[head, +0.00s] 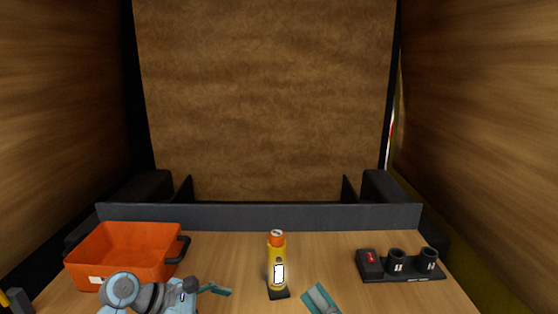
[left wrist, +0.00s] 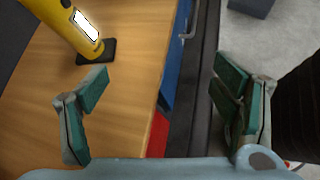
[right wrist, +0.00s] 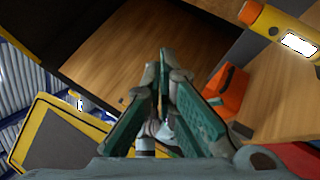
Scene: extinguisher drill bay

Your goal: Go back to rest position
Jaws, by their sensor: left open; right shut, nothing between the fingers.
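My left gripper (head: 218,290) shows at the bottom of the head view, right of the orange bin, with only a teal finger visible. In the left wrist view it is open and empty (left wrist: 160,88), one finger over the tabletop and one past its edge.
An orange bin (head: 128,253) is at left. A black holder with two cups (head: 404,277) is at right.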

